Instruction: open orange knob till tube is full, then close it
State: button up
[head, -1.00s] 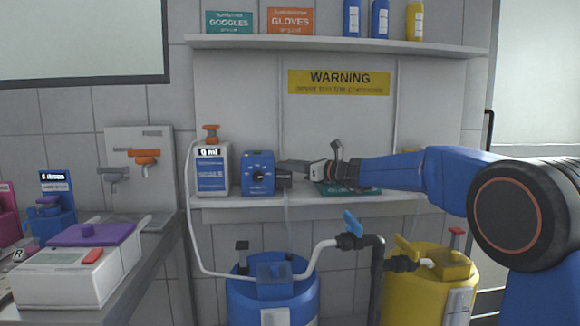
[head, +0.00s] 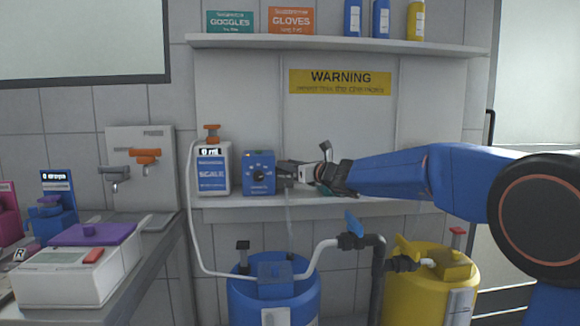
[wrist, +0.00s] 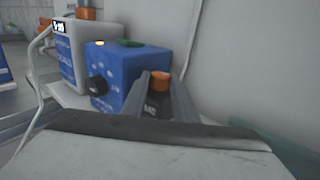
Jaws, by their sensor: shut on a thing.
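My gripper (head: 282,172) is at the right side of a blue box (head: 259,172) with a dark dial, on the lower shelf. In the wrist view its fingers (wrist: 163,95) are shut on a small dark, orange-topped piece (wrist: 160,80) beside the blue box (wrist: 125,68). I cannot tell whether this piece is a knob or a capped tube. A white container (head: 213,170) with an orange top piece (head: 211,133) stands left of the box; its display appears to read 0 ml. A thin clear tube (head: 289,215) hangs below my gripper; its fill is not readable.
An orange tap (head: 145,156) is over the sink at left. A blue barrel (head: 250,297) and a yellow barrel (head: 415,290) with pipes and valves stand below the shelf (head: 350,201). A purple-lidded white device (head: 75,275) sits on the left counter.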

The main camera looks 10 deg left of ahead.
jog(key=shift+s+a+m+t+h, duration=0.15)
jog(key=shift+m+t+h, duration=0.6)
jog(key=shift+t+h, duration=0.1)
jog(key=shift+s+a+m+t+h, duration=0.1)
jog(key=shift+m+t+h, duration=0.65)
jog(key=shift+h, duration=0.1)
jog(key=o, duration=0.8)
jog(key=shift+w+d+n+g+y, duration=0.15)
jog(key=shift+n+g+y, duration=0.45)
jog(key=shift+g+y, duration=0.1)
jog(key=shift+w+d+n+g+y, duration=0.1)
jog(key=shift+n+g+y, duration=0.5)
jog(key=shift+y, duration=0.1)
